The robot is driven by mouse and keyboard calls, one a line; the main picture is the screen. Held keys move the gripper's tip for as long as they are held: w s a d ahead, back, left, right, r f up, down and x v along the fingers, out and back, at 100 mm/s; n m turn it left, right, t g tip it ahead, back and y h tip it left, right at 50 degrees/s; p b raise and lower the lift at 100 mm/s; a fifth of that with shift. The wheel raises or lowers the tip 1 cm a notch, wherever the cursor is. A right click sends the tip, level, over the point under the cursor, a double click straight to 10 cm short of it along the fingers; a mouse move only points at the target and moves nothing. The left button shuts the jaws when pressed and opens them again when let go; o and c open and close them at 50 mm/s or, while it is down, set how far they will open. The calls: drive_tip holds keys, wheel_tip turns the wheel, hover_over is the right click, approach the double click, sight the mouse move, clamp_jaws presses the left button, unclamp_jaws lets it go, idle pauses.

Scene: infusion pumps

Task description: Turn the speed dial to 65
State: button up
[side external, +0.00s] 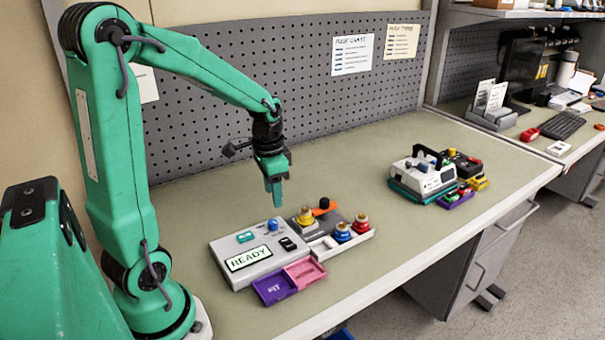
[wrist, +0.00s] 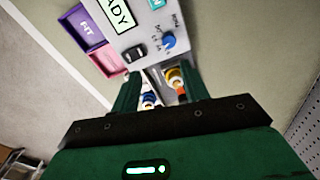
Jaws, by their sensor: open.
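The grey pump panel (side external: 250,252) lies on the bench with a READY display (side external: 249,259). A small blue dial (side external: 272,225) sits at its upper right; I take this as the speed dial. In the wrist view the blue dial (wrist: 169,42) has small markings beside it, too small to read. My gripper (side external: 275,202) points down, open and empty, above the panel's back edge and apart from it. In the wrist view my gripper (wrist: 162,78) shows its two green fingers spread, with the dial beyond their tips.
Yellow (side external: 305,216), blue (side external: 342,232) and red (side external: 361,223) knobs stand right of the panel, near an orange piece (side external: 324,206). A second device (side external: 422,174) stands farther right. Clear bench lies between.

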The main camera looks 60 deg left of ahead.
sight(272, 222)
drive_tip(key=shift+w+a+f+g, duration=0.2)
drive_tip(key=shift+a+f+g, duration=0.1)
drive_tip(key=shift+a+f, duration=0.9)
drive_tip(key=shift+d+f, duration=0.1)
drive_tip(key=shift+f, duration=0.1)
drive_tip(key=shift+f, duration=3.75)
clamp_jaws()
